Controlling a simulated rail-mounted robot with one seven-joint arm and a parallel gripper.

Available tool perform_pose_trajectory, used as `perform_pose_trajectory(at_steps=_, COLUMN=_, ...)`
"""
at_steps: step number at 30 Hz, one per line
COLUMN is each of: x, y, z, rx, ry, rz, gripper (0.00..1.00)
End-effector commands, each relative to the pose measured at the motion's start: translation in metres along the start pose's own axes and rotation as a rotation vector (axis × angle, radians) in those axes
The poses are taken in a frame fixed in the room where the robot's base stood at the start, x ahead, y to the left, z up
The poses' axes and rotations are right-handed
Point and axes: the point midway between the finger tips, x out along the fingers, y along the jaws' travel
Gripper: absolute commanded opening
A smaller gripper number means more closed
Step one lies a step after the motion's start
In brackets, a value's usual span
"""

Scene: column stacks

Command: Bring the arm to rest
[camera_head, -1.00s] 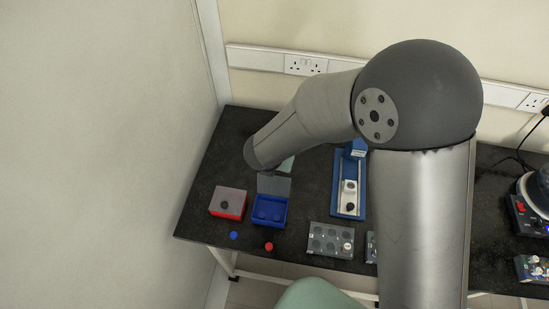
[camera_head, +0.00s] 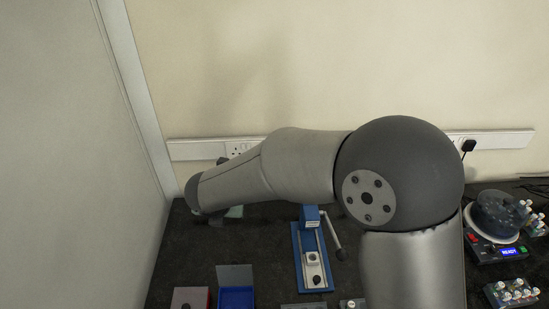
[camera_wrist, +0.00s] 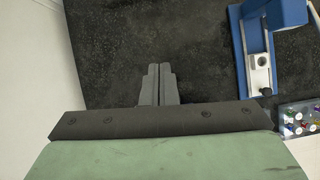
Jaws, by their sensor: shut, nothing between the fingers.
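My arm reaches across the head view from the right, its forearm pointing left over the dark bench (camera_head: 180,250). In the wrist view my gripper (camera_wrist: 159,70) is shut, its two grey fingers side by side with nothing held. In the head view the fingers are hidden behind my forearm.
A blue press-like device (camera_head: 312,255) stands mid-bench; it also shows in the wrist view (camera_wrist: 240,50). A red box (camera_head: 190,298) and an open blue box (camera_head: 236,297) are at the front left. A round device with a READY display (camera_head: 497,215) and a vial rack (camera_head: 512,294) are at right. A wall is left.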

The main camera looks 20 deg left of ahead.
Motion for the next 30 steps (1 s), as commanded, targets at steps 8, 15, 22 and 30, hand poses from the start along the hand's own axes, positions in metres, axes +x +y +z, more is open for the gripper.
perform_pose_trajectory(at_steps=8, x=-0.005, y=-0.041, z=0.010, rx=0.174, ry=-0.002, rz=-0.058, gripper=0.00)
perform_pose_trajectory(at_steps=15, x=-0.045, y=-0.205, z=0.006, rx=0.999, ry=-0.034, rz=-0.285, gripper=0.00)
perform_pose_trajectory(at_steps=22, x=-0.107, y=-0.348, z=-0.072, rx=2.076, ry=-0.134, rz=-0.505, gripper=0.00)
perform_pose_trajectory(at_steps=30, x=-0.154, y=-0.396, z=-0.180, rx=-2.969, ry=0.194, rz=0.609, gripper=0.00)
